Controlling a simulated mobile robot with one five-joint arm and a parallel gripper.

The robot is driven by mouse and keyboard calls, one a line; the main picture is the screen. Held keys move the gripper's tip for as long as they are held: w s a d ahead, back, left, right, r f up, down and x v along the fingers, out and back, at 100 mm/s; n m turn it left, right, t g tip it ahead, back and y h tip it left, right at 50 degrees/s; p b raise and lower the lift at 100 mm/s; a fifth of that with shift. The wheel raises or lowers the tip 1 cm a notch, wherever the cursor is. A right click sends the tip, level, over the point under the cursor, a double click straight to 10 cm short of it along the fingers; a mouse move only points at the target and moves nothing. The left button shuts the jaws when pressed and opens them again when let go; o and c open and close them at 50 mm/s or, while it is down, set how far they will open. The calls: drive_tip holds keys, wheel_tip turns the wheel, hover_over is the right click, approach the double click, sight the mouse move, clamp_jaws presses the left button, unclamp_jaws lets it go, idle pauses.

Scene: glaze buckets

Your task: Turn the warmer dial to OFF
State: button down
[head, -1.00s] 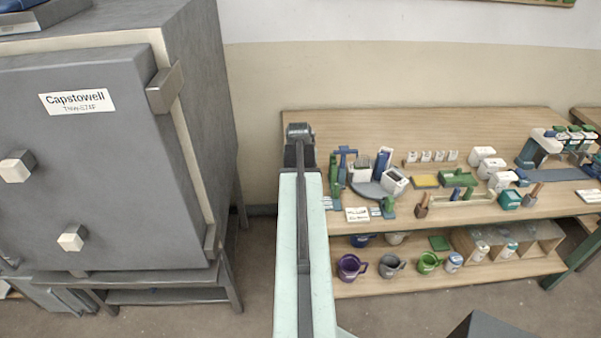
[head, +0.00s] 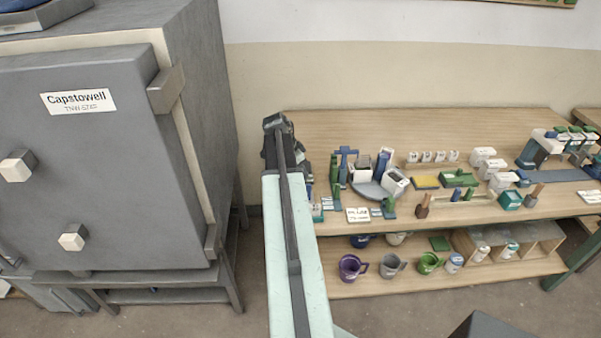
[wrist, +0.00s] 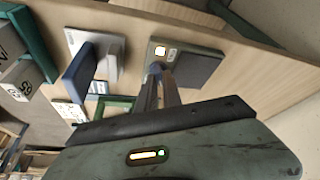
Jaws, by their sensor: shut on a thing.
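The warmer (wrist: 160,52) is a small device with a dark square plate and a lit orange-white square on its pale panel, on the wooden bench in the wrist view. My gripper (wrist: 158,76) is at the panel's near edge, with its narrow fingers close together on the dial (wrist: 154,68), a small blue-grey knob. The fingers cover most of the dial, so its pointer and setting cannot be read. In the head view my arm's end is over the bench's left end, and the warmer is hidden behind it.
In the wrist view a blue block (wrist: 78,74) and a green frame (wrist: 112,103) lie left of the warmer. In the head view a large grey kiln (head: 90,160) stands left. Mugs, including a purple mug (head: 350,267), sit on the lower shelf.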

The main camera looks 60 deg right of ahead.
drive_tip(key=m, duration=0.2)
drive_tip(key=m+g+y, duration=0.1)
drive_tip(key=m, duration=0.2)
drive_tip(key=shift+d+m+g, duration=0.2)
drive_tip(key=shift+m+g, duration=0.1)
drive_tip(key=shift+s+a+m+g+y, duration=0.15)
drive_tip(key=shift+m+y, duration=0.4)
drive_tip(key=shift+m, duration=0.6)
drive_tip(key=shift+d+m+g+y, duration=0.1)
drive_tip(key=shift+m+g+y, duration=0.15)
drive_tip(key=shift+m+y, duration=0.6)
drive_tip(key=shift+m+h, duration=0.3)
drive_tip(key=shift+m, duration=0.2)
drive_tip(key=shift+a, duration=0.1)
drive_tip(key=c, duration=1.5)
unclamp_jaws()
drive_tip(key=shift+r, duration=0.1)
